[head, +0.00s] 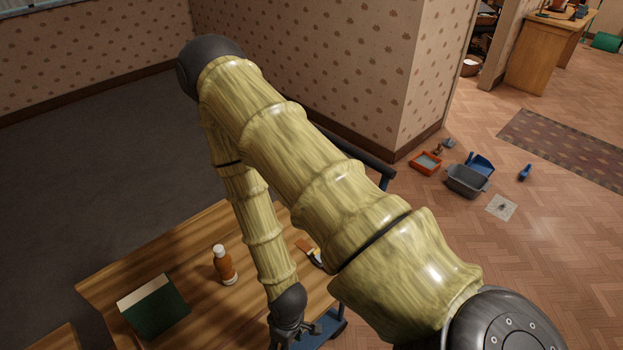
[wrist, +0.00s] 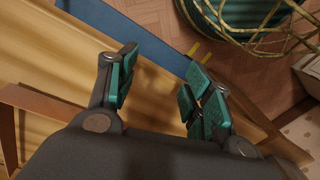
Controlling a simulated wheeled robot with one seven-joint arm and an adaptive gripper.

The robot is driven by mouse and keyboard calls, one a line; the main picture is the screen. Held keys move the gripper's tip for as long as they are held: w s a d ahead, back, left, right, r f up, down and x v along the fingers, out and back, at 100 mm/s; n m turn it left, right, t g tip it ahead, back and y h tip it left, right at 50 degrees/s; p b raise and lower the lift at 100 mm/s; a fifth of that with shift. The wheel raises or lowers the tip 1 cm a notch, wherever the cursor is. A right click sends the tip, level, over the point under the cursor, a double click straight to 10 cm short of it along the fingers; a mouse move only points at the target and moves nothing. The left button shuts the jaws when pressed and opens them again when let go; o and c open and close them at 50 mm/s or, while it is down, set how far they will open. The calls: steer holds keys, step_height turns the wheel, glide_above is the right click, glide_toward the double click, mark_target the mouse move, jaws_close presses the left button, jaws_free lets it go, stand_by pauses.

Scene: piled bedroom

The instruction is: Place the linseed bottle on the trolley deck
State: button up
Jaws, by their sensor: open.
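A brown bottle with a white cap (head: 226,266), which looks like the linseed bottle, stands upright on the wooden table (head: 200,290). My gripper (head: 299,336) is open, low at the bottom of the head view, to the right of the bottle and apart from it. In the wrist view my gripper's teal-padded fingers (wrist: 162,88) are spread with nothing between them. A blue surface, probably part of the trolley deck (head: 328,334), shows beside my gripper; a blue strip also shows in the wrist view (wrist: 150,38). My arm hides most of it. The bottle is not in the wrist view.
A green book or box (head: 158,308) lies on the table left of the bottle. A brush (head: 310,252) lies near my forearm. A green wire basket (wrist: 240,25) is beyond the blue strip. A grey tub (head: 467,181) and an orange tray (head: 426,163) sit on the floor.

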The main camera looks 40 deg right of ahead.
steer(key=s+d+f+m+h, duration=0.1)
steer(key=s+d+m, duration=0.1)
steer(key=s+m, duration=0.2)
steer(key=s, duration=0.3)
steer(key=shift+d, duration=0.4)
stand_by(0.6)
